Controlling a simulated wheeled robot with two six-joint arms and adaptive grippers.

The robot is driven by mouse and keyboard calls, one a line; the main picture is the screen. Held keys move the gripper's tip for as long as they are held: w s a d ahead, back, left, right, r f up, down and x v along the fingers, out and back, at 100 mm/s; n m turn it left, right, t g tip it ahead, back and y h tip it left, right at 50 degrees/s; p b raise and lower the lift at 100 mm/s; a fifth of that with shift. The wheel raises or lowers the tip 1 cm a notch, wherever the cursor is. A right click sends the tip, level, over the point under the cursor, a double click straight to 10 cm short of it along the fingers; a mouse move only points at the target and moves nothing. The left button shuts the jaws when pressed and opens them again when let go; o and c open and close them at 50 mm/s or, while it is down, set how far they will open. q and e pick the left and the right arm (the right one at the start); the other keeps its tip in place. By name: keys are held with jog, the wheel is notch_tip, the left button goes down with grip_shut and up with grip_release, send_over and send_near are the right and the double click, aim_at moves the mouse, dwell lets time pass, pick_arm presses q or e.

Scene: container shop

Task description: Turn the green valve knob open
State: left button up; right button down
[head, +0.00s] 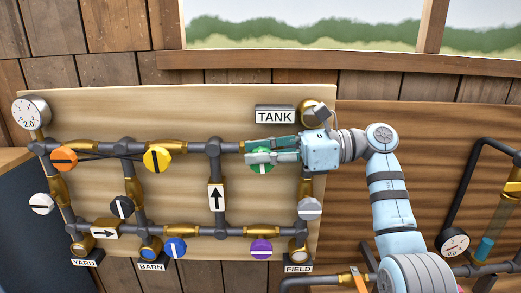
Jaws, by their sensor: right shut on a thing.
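The green valve knob (262,167) sits on the upper pipe below the TANK sign, at the right part of the board. My right gripper (258,156) reaches in from the right and is shut on the green knob. Its fingers cover the upper part of the knob, so its full face and any marker line are partly hidden. My left gripper is not in view.
On the same pipe board (185,115) are an orange knob (64,159), a yellow knob (158,158), a blue knob (174,248), a purple knob (261,249) and a black knob (121,207). A gauge (31,112) stands at the upper left.

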jog(key=shift+a+r+h+p, duration=0.1)
jog(key=shift+r+h+p, duration=0.25)
jog(key=shift+h+p, duration=0.8)
jog(key=shift+a+f+h+p, duration=0.1)
jog(key=shift+f+h+p, duration=0.05)
jog(key=shift+h+p, duration=0.8)
jog(key=shift+f+h, duration=0.15)
jog(key=shift+h, duration=0.55)
jog(key=c, duration=1.8)
grip_release()
jog(key=shift+f, duration=0.1)
jog(key=shift+c, duration=0.2)
